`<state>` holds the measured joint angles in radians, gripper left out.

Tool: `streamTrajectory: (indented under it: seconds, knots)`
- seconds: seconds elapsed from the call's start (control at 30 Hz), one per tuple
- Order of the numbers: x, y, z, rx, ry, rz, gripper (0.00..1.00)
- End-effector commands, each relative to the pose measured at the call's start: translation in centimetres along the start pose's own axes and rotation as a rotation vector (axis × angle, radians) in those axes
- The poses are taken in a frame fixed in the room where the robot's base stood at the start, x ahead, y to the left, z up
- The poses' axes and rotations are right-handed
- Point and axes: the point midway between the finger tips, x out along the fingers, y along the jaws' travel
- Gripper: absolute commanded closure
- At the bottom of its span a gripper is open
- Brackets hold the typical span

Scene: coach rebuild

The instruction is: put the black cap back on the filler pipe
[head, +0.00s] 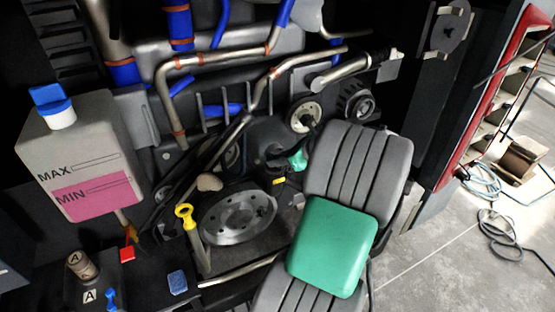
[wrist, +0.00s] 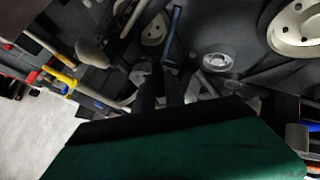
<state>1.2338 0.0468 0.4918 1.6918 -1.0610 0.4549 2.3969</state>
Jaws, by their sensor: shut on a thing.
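My gripper (wrist: 165,90) shows in the wrist view as dark fingers past the green cover of my arm. They are close together, shut on a dark thing that I take to be the black cap; its outline merges with the fingers and the shadow. In the head view my ribbed grey arm hides most of the gripper. A wide bare metal pipe (head: 343,71) at the upper right of the engine looks like the filler pipe, but I cannot be sure. The gripper is apart from it, lower and to the left in the head view.
A white tank (head: 80,150) with pink fluid and a blue cap stands at left. A yellow dipstick handle (head: 185,213) and a large pulley (head: 237,217) sit near my arm. Metal pipes and blue hoses crowd the upper engine. Open floor (head: 435,265) lies at right, with loose cables.

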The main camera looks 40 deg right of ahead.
Motion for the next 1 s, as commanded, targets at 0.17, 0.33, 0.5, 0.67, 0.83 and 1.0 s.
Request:
streamTrajectory:
  seconds: [0.17,0.33,0.5,0.67,0.83,1.0]
  knots:
    - [0.1,0.0,-0.1,0.000,0.000,0.000,1.00]
    - [0.3,0.0,-0.4,0.000,0.000,0.000,1.00]
    - [0.6,0.0,-0.7,0.000,0.000,0.000,1.00]
    - [0.7,0.0,-0.9,0.002,0.001,0.001,0.84]
    - [0.8,0.1,-1.0,0.004,0.003,0.003,0.70]
    - [0.8,0.2,-1.1,0.006,0.004,0.006,0.61]
